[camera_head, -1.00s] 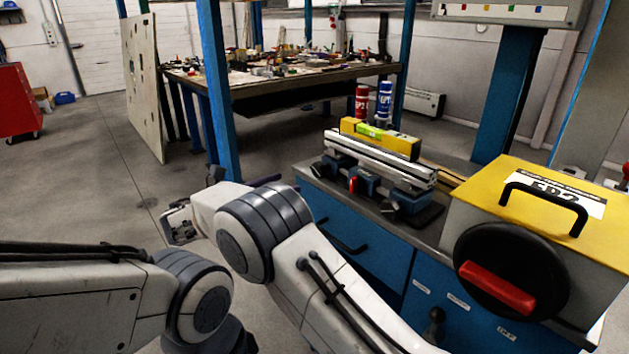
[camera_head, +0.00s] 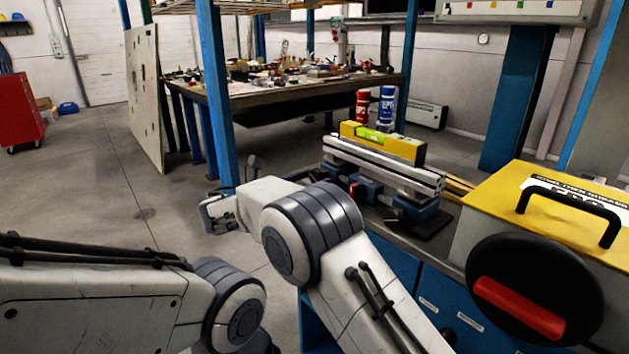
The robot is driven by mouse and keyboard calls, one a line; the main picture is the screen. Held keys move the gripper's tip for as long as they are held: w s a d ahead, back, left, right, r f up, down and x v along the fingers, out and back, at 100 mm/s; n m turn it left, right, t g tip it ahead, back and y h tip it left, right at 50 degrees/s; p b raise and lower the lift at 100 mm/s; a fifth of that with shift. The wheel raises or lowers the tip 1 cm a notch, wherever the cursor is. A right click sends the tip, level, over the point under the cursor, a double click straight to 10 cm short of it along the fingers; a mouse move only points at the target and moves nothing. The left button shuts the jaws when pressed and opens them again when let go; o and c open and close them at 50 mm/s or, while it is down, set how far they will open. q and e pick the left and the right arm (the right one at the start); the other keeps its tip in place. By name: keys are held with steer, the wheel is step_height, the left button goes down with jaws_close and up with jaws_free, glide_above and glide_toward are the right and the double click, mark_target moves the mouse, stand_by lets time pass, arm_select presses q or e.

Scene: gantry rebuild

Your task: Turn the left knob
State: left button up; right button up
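A round black knob (camera_head: 487,257) with a red grip bar (camera_head: 518,308) sits on the front face of a yellow-topped box (camera_head: 500,183) at the lower right. The red bar slants down to the right. It is the only large knob in view, so I cannot tell whether it is the left one. My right gripper (camera_head: 220,213) is left of centre above the floor, far from the knob and touching nothing I can see. Its finger opening is too small to judge. My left arm enters from the left, and its gripper is out of view.
The box stands on a blue cabinet (camera_head: 435,296) with a clamp fixture (camera_head: 385,170) and a yellow level (camera_head: 383,142) behind. Red and blue cans (camera_head: 387,105) stand further back. A cluttered workbench (camera_head: 300,92) and leaning panel (camera_head: 143,100) are beyond.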

jaws_close()
steer(key=shift+a+m, duration=0.1)
steer(key=shift+m, duration=1.1)
steer(key=m+b, duration=0.1)
steer(key=m, duration=0.2)
steer(key=shift+o, duration=1.9)
jaws_free()
